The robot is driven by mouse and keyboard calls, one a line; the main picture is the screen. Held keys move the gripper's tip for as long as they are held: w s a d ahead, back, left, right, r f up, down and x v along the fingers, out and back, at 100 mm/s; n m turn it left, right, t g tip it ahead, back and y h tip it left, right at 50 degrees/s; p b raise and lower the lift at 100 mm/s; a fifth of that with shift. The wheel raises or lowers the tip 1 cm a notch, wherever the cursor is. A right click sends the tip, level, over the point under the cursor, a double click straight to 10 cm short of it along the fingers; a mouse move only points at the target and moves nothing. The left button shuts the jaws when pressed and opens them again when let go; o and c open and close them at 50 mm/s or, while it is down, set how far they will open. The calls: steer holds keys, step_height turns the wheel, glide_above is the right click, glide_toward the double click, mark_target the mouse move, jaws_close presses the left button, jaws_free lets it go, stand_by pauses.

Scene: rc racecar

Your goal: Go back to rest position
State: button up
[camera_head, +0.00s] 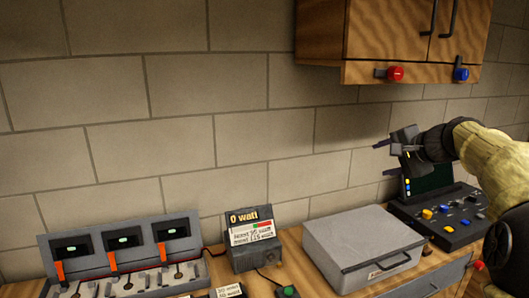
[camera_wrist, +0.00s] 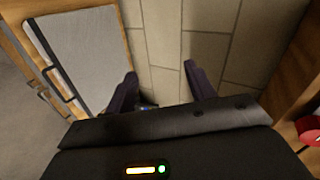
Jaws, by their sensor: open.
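My gripper (camera_head: 386,158) is at the right in the head view, in front of the brick wall and above the bench. Its dark fingers are apart, with nothing between them. In the wrist view my gripper (camera_wrist: 160,72) also shows two separate fingers pointing at the wall. My sleeved arm reaches in from the right edge. The gripper overlaps part of a dark screen (camera_head: 432,180) on a control console (camera_head: 450,222).
A closed grey case (camera_head: 362,240) lies on the wooden bench. A "0 watt" display box (camera_head: 252,240) and a grey panel (camera_head: 125,250) with several small screens stand left. A wooden wall cabinet (camera_head: 405,30) with red (camera_head: 395,73) and blue (camera_head: 461,74) buttons hangs above.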

steer(key=s+a+f+n+g+h+p, duration=0.1)
steer(key=s+a+f+n+g, duration=0.15)
steer(key=f, duration=0.35)
steer(key=s+a+f+n+g, duration=0.1)
steer(key=s+a+f, duration=0.2)
steer(key=a+f, duration=0.15)
steer(key=s+a+f+n+g+h+p, duration=0.1)
steer(key=s+a+f+g, duration=0.15)
steer(key=f, duration=0.35)
steer(key=s+a+f+n+g+h, duration=0.1)
steer(key=s+a+f+n, duration=0.2)
steer(key=s+f, duration=0.3)
steer(key=s+a+f+n+g+h+p, duration=0.1)
steer(key=s+a+f+n, duration=0.2)
steer(key=s, duration=1)
step_height(320, 180, down, 4)
steer(key=shift+s+r+n, duration=0.2)
steer(key=shift+s+n, duration=0.05)
steer(key=shift+n, duration=0.6)
steer(key=shift+a, duration=0.1)
